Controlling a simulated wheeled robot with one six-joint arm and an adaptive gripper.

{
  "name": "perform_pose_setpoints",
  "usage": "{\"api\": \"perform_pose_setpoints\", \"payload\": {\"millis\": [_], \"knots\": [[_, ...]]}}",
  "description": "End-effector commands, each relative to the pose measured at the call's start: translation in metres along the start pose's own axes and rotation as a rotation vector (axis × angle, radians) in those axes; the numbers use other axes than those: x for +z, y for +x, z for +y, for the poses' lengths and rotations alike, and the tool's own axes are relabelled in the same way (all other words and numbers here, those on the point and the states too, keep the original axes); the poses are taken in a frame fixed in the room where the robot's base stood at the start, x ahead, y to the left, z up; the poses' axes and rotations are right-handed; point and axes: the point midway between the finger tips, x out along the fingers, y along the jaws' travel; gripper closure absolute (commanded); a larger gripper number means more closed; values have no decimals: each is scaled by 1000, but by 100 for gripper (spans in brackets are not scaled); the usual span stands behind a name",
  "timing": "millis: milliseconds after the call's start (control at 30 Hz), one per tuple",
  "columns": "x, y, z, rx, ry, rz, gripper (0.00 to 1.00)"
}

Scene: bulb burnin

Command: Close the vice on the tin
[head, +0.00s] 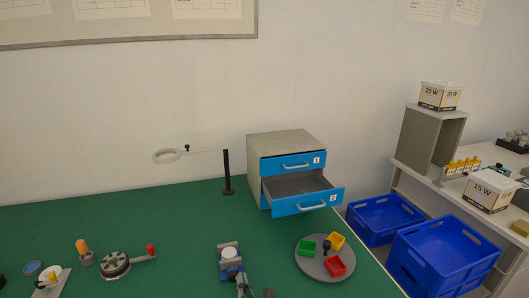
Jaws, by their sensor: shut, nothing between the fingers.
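A small vice (228,272) with grey jaws and a blue body stands on the green bench near the bottom middle of the head view. A round tin (230,253) with a whitish top sits between its jaws; I cannot tell whether both jaws touch it. My gripper (243,284) shows in part at the bottom edge, just in front of the vice, and appears shut and empty. The picture's edge cuts off the rest of it. The vice's handle cannot be made out clearly, and I cannot tell whether my gripper touches it.
Right of the vice lies a round grey tray (312,276) with small coloured bins. Behind it stands a drawer unit (284,147), its lower drawer open. A black post (227,172) holds a ring. Left are a round metal fixture (115,264) and an orange-topped item (83,248).

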Motion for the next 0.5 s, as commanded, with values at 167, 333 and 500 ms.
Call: {"api": "perform_pose_setpoints", "payload": {"millis": [167, 333, 500], "knots": [[1, -19, 1, 2, 0, -2, 100], [3, -36, 1, 3, 0, -5, 100], [4, -44, 2, 4, 0, -7, 100]]}}
